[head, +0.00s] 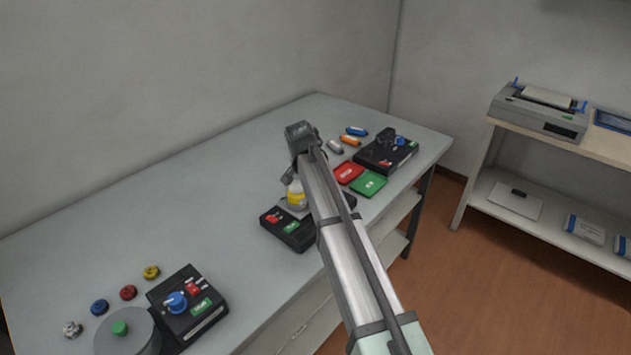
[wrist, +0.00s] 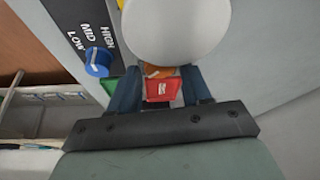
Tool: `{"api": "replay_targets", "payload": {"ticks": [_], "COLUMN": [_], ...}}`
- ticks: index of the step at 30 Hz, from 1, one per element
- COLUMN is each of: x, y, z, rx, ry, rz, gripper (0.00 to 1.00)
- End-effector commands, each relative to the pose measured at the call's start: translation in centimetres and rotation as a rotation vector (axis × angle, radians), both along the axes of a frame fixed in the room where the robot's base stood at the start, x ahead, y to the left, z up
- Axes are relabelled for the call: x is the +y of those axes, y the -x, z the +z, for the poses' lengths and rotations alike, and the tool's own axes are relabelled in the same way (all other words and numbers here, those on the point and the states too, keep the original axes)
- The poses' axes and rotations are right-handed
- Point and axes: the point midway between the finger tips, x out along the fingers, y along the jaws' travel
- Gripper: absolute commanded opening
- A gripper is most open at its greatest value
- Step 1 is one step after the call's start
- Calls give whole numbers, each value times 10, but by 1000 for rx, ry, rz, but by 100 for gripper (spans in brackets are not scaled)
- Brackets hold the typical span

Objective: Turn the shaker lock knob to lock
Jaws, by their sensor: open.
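A black device (head: 390,152) with a blue knob (head: 401,141) and a dark raised part stands at the table's far right corner. In the wrist view the blue knob (wrist: 98,61) sits beside the words HIGH, MID and LOW. Its pointer is toward MID or LOW; I cannot tell which. I see no part that I can name as the lock knob. My gripper (wrist: 160,78) is open, its fingers apart, over the back of the table, left of this device. A large pale rounded shape (wrist: 175,28) hides what lies ahead of the fingers; I cannot tell what it is.
A red card (head: 348,173), a green card (head: 368,184) and several small cartridges (head: 350,140) lie near the device. Another black box (head: 287,229) and a yellow-white item (head: 297,194) are partly behind my arm. A blue-knobbed box (head: 188,305) stands front left. The table's left middle is clear.

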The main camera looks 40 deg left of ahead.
Motion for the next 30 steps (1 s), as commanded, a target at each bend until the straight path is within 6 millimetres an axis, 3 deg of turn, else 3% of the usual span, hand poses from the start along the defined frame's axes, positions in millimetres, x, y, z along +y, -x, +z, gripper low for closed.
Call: {"api": "replay_targets", "payload": {"ticks": [18, 30], "x": [-8, -10], "y": [41, 47], "z": [100, 116], "rx": [-1, 0], "ry": [-1, 0], "rz": [0, 0], "gripper": [48, 48]}}
